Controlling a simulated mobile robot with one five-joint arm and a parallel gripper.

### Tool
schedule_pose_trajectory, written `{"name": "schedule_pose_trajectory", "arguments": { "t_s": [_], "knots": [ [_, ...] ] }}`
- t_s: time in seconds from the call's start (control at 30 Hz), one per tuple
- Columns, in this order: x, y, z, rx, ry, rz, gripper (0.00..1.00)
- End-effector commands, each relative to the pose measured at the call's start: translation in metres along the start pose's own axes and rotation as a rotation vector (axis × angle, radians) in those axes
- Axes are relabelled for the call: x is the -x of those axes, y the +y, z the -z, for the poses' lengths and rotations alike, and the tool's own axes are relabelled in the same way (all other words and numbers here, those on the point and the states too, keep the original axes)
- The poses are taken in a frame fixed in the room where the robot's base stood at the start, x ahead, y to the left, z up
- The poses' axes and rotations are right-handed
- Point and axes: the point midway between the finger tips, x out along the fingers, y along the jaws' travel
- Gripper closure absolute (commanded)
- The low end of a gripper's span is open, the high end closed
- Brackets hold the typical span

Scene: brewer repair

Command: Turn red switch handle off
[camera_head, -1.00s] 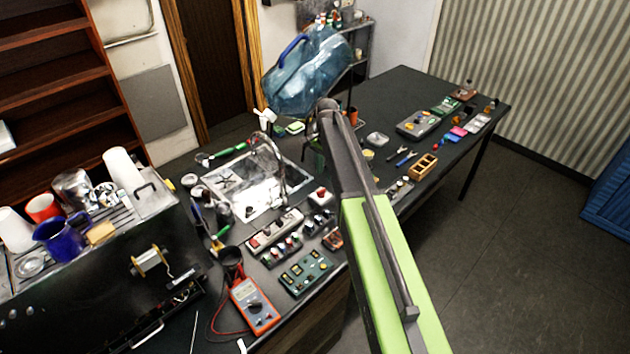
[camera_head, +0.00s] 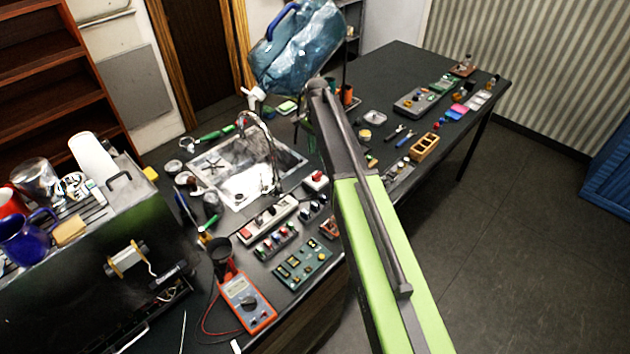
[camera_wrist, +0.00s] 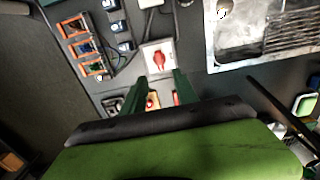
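The red switch handle (camera_wrist: 158,58) stands on a small white square box (camera_wrist: 146,66) in the wrist view, just beyond my fingertips. The same white box with its red top shows in the head view (camera_head: 316,182), on the dark table near the sink's front corner. My gripper (camera_wrist: 161,76) is open, with its two dark green fingers apart and nothing held between them. The fingers point toward the box; whether they touch it I cannot tell. In the head view my arm hides most of the gripper.
A metal sink (camera_head: 285,160) lies beside the switch. A power strip (camera_head: 266,219), a row of small switches (camera_head: 276,243), a green circuit board (camera_head: 302,265) and a multimeter (camera_head: 246,302) are close by. The table's far right has clear patches.

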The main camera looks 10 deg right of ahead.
Motion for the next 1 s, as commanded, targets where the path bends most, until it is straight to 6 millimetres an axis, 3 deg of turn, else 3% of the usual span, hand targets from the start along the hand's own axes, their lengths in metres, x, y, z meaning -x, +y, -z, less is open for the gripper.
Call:
{"name": "schedule_pose_trajectory", "arguments": {
  "t_s": [0.03,0.43,0.57,0.83,1.0],
  "knots": [
    [-0.023,0.0,0.0,0.0,0.0,0.0,0.65],
    [-0.102,-0.001,-0.001,0.002,0.0,0.0,0.65],
    [-0.112,-0.001,-0.001,0.002,0.0,0.0,0.65],
    [-0.11,-0.001,-0.002,0.002,0.0,0.0,0.65],
    [-0.11,-0.001,-0.002,0.003,0.0,0.0,0.87]
  ]
}}
